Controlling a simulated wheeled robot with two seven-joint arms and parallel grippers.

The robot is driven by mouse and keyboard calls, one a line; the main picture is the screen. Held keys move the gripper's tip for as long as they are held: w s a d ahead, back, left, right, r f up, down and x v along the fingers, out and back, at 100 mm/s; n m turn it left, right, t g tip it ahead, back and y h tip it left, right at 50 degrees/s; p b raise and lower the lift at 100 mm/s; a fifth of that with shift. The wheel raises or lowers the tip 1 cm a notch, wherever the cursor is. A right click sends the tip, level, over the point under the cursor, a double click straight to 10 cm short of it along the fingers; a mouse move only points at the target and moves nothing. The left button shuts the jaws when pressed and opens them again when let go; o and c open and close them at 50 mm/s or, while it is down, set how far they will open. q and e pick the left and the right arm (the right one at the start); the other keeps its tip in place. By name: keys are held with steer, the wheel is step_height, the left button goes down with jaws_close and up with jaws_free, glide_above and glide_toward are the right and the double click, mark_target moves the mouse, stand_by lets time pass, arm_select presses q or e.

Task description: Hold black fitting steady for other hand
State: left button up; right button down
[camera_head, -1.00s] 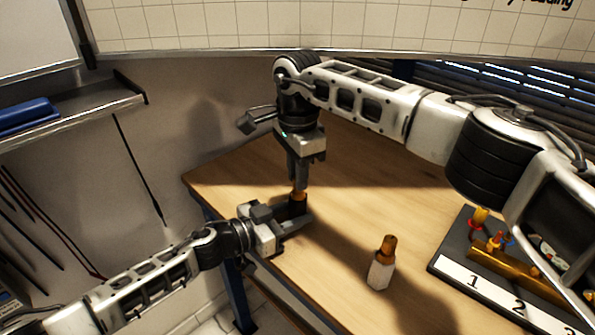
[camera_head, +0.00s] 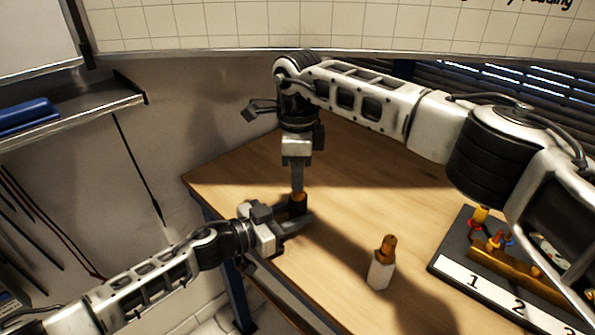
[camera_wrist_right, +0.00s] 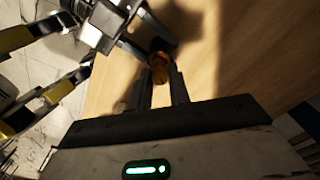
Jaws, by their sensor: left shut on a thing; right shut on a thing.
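The black fitting (camera_head: 297,209) stands upright between the fingers of my left gripper (camera_head: 296,222), near the left edge of the table. That gripper comes in from the left and is shut on it. My right gripper (camera_head: 298,189) points down from above and is shut on a small orange-brown piece (camera_head: 298,195) at the top of the fitting. In the right wrist view the orange-brown piece (camera_wrist_right: 159,68) sits between the right fingertips, with the left gripper's fingers beside it. Whether the piece is seated in the fitting or only touching it I cannot tell.
A white bottle with a brown top (camera_head: 381,264) stands on the wooden table (camera_head: 340,230). A dark board with numbered labels (camera_head: 450,265), a brass bar and coloured parts lies at the right, partly behind my right arm. The table between is clear.

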arm_select(q)
steer(key=shift+w+a, duration=0.2)
arm_select(e)
steer(key=m, duration=0.4)
steer(key=shift+s+f, duration=0.15)
steer(key=shift+m, duration=0.3)
steer(key=shift+m, duration=1.2)
arm_select(q)
steer(key=shift+r, duration=0.1)
arm_select(e)
steer(key=c, duration=1.5)
jaws_free()
steer(key=shift+c, duration=0.2)
arm_select(q)
steer(key=shift+d, duration=0.1)
arm_select(e)
steer(key=shift+o, duration=1)
arm_select(q)
steer(key=shift+s, duration=0.1)
arm_select(e)
steer(key=o, duration=0.4)
steer(key=shift+o, duration=0.2)
